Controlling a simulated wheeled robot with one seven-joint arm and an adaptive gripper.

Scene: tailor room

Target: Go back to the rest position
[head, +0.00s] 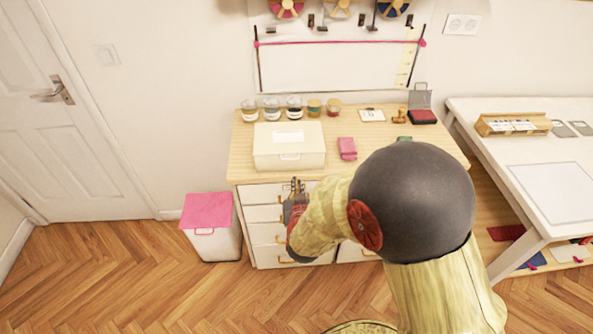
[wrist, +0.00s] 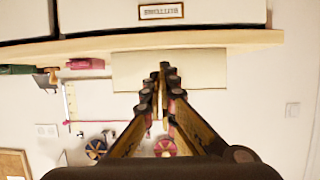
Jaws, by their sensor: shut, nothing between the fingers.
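My gripper (head: 296,188) is in front of the wooden-topped drawer table (head: 245,170), near its front edge and the upper drawers. In the wrist view my gripper (wrist: 163,68) has its fingertips together, with nothing between them. The wrist view is upside down and shows a labelled drawer front (wrist: 190,14) and the table's edge close by. My own arm hides part of the table's right front in the head view.
A white lidded box (head: 289,148), several jars (head: 292,110) and a pink block (head: 347,149) stand on the table. A pink-lidded bin (head: 210,225) is to the left. A white worktable (head: 540,150) is to the right. The wooden floor at the front left is clear.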

